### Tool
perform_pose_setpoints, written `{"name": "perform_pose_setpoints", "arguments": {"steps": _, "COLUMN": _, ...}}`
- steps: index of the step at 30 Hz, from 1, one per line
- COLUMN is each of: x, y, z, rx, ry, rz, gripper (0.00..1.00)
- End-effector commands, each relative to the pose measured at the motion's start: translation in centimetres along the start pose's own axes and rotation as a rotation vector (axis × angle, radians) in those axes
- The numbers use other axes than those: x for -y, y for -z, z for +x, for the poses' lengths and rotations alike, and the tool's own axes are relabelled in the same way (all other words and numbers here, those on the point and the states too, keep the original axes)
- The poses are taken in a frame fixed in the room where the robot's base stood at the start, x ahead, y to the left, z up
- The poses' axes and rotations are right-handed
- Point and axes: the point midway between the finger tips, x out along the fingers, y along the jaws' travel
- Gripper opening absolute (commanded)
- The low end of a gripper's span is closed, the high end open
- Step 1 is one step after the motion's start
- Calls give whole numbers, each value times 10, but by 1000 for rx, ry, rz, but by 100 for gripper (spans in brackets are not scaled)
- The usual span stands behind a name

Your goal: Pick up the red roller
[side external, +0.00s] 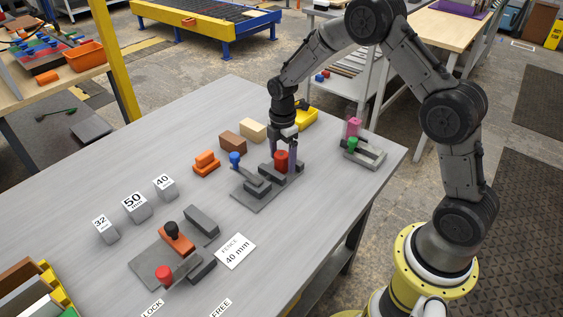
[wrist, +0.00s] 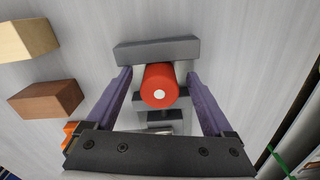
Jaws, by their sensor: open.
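The red roller (side external: 281,160) stands on a dark grey fixture board (side external: 252,201) near the middle right of the table. In the wrist view the red roller (wrist: 160,86) lies between my two fingers, with its end and a white centre spot showing. My gripper (side external: 290,158) is lowered around the roller from above. In the wrist view my gripper (wrist: 160,84) is open, its purple fingers standing on either side of the roller with a gap at each side. A grey block (wrist: 157,50) lies just beyond the roller.
A second fixture with a red knob (side external: 164,273) is at front left. A green-knobbed fixture (side external: 366,154) stands right.

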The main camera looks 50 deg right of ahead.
Motion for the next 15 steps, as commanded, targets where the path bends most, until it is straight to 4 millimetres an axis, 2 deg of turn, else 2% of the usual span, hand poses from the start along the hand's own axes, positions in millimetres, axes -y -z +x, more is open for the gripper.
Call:
{"name": "perform_pose_setpoints", "arguments": {"steps": 4, "x": 0, "y": 0, "z": 0, "rx": 0, "ry": 0, "rz": 0, "gripper": 86}}
{"name": "perform_pose_setpoints", "arguments": {"steps": 15, "x": 0, "y": 0, "z": -1, "rx": 0, "ry": -1, "rz": 0, "gripper": 20}}
